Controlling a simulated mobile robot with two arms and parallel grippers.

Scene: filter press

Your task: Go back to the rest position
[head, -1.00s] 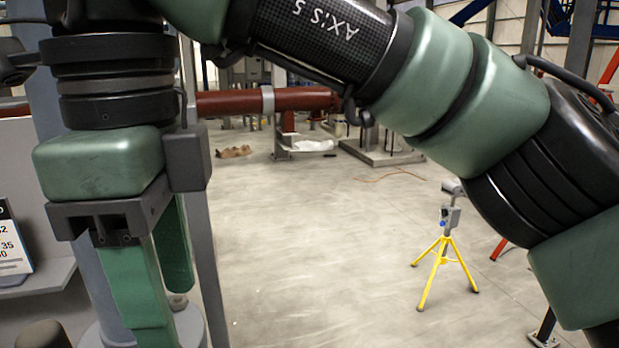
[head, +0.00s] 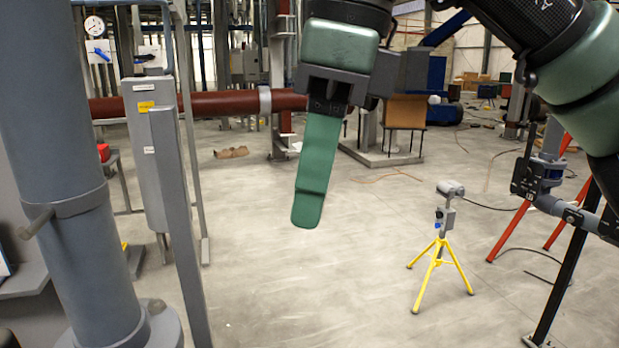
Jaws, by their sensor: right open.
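My right gripper (head: 309,210) hangs in the upper middle of the head view, pointing down, with its arm coming in from the top right. Its jaws are open and no object shows between them. One long green finger shows clearly; the other is mostly hidden behind it. The gripper is over open floor in the picture and appears to touch nothing. My left gripper is not in view.
A thick grey column (head: 65,170) and a grey cabinet (head: 155,150) stand at the left. A red-brown pipe (head: 210,104) runs behind. A yellow tripod (head: 440,262) stands right of centre. The grey floor (head: 330,290) between is clear.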

